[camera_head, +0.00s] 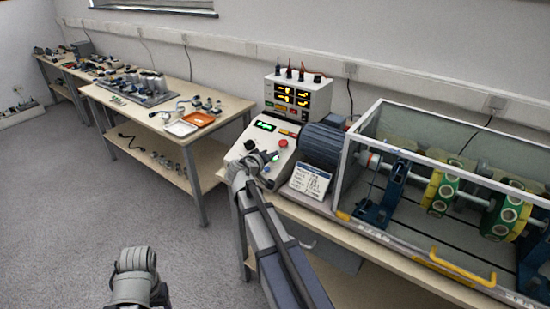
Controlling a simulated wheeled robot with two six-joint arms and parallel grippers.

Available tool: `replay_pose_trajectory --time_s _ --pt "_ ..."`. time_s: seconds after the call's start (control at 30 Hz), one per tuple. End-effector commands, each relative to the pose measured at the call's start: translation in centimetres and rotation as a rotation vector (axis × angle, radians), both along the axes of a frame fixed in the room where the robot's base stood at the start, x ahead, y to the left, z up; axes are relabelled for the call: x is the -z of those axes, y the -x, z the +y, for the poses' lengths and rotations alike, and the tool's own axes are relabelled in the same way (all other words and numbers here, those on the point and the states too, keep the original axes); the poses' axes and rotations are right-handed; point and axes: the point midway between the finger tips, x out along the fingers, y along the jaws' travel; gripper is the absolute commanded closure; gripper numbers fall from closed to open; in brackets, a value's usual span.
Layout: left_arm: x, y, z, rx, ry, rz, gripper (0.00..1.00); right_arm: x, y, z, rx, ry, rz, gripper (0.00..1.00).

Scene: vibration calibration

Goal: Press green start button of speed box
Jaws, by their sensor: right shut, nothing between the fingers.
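The speed box (291,131) is a light-coloured unit with a sloped front panel, a lit green display and a red button (283,143). It stands at the left end of the near bench. My right gripper (264,157) is shut and empty, at the lower part of this panel. A small green spot, seemingly the green start button (275,156), shows close to the fingertips and is partly hidden by them. I cannot tell whether they touch it. Part of my left arm shows at the bottom left, with no fingers visible.
A meter unit (303,95) with yellow displays stands behind the speed box. Another bench (222,113) is at left; the floor between is clear.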

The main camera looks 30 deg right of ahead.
Motion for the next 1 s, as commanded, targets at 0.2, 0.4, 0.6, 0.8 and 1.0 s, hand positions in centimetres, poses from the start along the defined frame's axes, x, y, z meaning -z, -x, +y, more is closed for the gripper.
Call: replay_pose_trajectory --time_s 0.2,0.4,0.6,0.8,1.0 --pt "0.0 0.0 0.0 0.0 0.0 0.0 0.34 0.0 0.0 0.0 0.002 -0.001 0.0 1.0" --pt "-0.6 0.0 0.0 0.0 0.0 0.0 0.34 -0.6 0.1 0.2 0.002 -0.001 0.0 1.0" --pt "-1.5 0.0 0.0 0.0 0.0 0.0 0.34 -1.5 0.3 0.5 0.001 -0.001 0.001 1.0" --pt "-1.5 0.0 0.0 0.0 0.0 0.0 0.34 -1.5 0.3 0.6 0.001 -0.001 0.001 1.0" --pt "-1.6 0.0 0.0 0.0 0.0 0.0 0.34 -1.6 0.3 0.6 0.001 0.0 0.001 1.0"
